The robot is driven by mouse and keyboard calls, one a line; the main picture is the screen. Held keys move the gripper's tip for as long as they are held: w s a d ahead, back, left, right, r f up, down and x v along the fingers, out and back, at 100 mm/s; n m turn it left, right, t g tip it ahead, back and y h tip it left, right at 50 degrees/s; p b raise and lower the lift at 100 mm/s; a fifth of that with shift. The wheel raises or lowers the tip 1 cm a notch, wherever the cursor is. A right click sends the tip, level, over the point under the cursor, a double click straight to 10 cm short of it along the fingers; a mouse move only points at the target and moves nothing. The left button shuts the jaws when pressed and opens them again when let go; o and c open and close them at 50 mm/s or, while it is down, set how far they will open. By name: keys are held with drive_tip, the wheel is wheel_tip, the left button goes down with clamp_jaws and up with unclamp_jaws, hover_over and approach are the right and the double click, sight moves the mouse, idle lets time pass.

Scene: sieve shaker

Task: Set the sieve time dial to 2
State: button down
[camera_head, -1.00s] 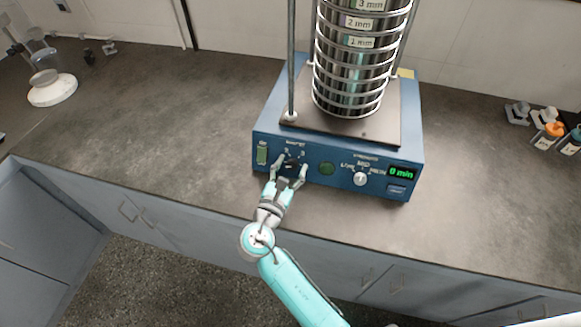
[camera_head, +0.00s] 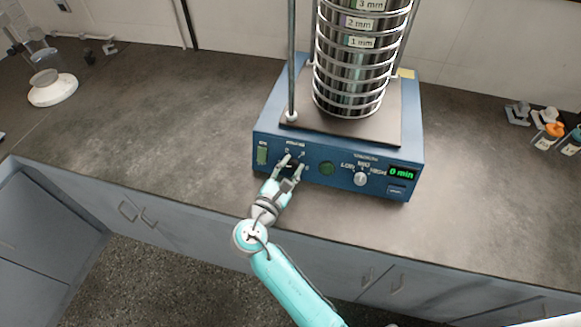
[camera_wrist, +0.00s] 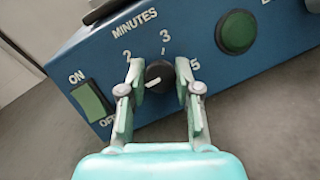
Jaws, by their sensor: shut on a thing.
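The sieve time dial is a small black knob (camera_wrist: 160,73) under the word MINUTES on the blue front panel. The numbers 2, 3 and 5 show around it from upper left to right. Its white mark appears to point to the lower left, below the 2. My gripper (camera_wrist: 161,82) is shut on the knob, one finger on each side; the fingers hide part of the scale. In the head view my gripper (camera_head: 292,165) reaches the panel's left part and mostly covers the knob. The display (camera_head: 401,174) reads 0 min.
A green ON/OFF switch (camera_wrist: 90,102) is left of the dial and a round green button (camera_wrist: 237,32) right of it. A vibration knob (camera_head: 360,179) sits farther right. The sieve stack (camera_head: 352,80) stands on top. The counter on both sides is mostly clear.

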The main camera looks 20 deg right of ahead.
drive_tip(key=m+g, duration=0.1)
drive_tip(key=m, duration=0.2)
drive_tip(key=m+g, duration=0.2)
drive_tip(key=m, duration=0.2)
drive_tip(key=shift+h, duration=0.3)
drive_tip(key=m+g, duration=0.1)
drive_tip(key=m, duration=0.4)
drive_tip(key=shift+y, duration=0.4)
drive_tip(key=shift+m+g, duration=0.3)
drive_tip(key=shift+m, duration=0.1)
drive_tip(key=c, duration=0.8)
unclamp_jaws()
drive_tip(key=v, duration=1.2)
